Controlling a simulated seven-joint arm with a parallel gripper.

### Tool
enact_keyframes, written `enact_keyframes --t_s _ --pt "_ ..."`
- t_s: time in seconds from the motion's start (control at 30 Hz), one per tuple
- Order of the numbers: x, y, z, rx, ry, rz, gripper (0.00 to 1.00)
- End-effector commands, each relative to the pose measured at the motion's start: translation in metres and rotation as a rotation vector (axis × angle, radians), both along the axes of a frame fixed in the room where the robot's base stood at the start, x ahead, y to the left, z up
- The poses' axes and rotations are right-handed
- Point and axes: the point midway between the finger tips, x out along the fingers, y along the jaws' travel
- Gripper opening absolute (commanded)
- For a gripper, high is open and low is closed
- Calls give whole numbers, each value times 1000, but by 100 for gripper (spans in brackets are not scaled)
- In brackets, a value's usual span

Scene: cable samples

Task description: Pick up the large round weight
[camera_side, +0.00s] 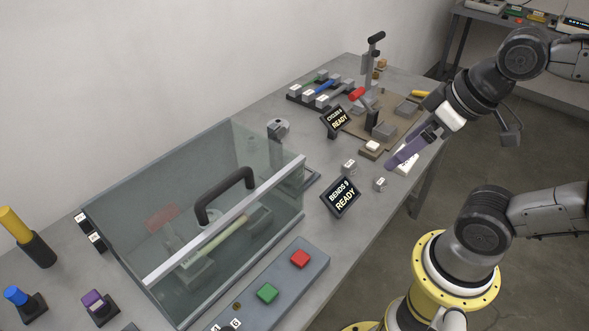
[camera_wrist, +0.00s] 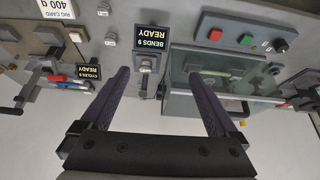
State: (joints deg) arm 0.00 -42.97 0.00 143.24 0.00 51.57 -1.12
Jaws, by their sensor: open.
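Two small grey metal weights with white labels stand on the bench in the side view, one farther back (camera_side: 349,168) and one nearer the front edge (camera_side: 379,184). The wrist view shows the back one (camera_wrist: 110,39) and the front one (camera_wrist: 110,11), left of the fingers. I cannot tell from their size or labels which is the large round weight. My gripper (camera_side: 392,163) has purple fingers and hangs above the bench's front edge, over the card. In the wrist view my gripper (camera_wrist: 158,74) is open, with nothing between its fingers.
A "BENDS 9 READY" display (camera_side: 341,196) stands close to the weights. A clear-lidded box (camera_side: 150,277) and a red-green button panel (camera_side: 316,268) lie left.

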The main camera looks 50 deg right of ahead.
Motion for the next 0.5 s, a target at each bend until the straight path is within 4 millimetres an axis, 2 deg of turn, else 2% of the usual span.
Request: enact_keyframes --t_s 0.13,0.27,0.37,0.5 --pt "-1 1 2 -70 3 139 96" --pt "17 4 29 -187 -24 375 96" --pt "44 4 48 -277 -5 572 96" --pt "96 1 63 -376 45 845 96"
